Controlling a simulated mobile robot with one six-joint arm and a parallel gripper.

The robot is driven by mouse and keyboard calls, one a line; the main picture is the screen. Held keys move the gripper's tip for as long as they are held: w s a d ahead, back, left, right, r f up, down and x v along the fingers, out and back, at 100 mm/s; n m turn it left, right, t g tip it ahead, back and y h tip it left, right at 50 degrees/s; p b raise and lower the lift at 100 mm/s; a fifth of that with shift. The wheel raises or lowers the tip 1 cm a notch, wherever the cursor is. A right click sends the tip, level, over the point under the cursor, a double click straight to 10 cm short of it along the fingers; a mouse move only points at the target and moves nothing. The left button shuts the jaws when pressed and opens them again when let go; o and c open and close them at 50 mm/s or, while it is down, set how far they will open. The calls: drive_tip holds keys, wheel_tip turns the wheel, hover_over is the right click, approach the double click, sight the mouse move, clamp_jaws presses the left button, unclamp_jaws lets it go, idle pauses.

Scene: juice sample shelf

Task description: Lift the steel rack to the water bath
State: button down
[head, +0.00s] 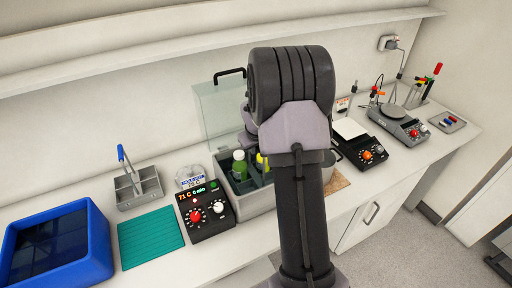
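A grey metal rack (138,188) with open compartments and an upright blue-gripped handle stands on the counter at the left, behind a green mat. Its compartments look empty. The water bath (262,203) is a grey tank at the middle of the counter, with its clear lid (216,110) raised at the back. My arm hides the bath's right part. My gripper is not visible; my arm's links fill the middle of the view.
A control box (205,210) reading about 71 C stands left of the bath, with a round labelled item (190,176) behind it. A blue tub (58,245) is at far left, beside the flat green ribbed mat (150,238). Instruments (400,125) crowd the right.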

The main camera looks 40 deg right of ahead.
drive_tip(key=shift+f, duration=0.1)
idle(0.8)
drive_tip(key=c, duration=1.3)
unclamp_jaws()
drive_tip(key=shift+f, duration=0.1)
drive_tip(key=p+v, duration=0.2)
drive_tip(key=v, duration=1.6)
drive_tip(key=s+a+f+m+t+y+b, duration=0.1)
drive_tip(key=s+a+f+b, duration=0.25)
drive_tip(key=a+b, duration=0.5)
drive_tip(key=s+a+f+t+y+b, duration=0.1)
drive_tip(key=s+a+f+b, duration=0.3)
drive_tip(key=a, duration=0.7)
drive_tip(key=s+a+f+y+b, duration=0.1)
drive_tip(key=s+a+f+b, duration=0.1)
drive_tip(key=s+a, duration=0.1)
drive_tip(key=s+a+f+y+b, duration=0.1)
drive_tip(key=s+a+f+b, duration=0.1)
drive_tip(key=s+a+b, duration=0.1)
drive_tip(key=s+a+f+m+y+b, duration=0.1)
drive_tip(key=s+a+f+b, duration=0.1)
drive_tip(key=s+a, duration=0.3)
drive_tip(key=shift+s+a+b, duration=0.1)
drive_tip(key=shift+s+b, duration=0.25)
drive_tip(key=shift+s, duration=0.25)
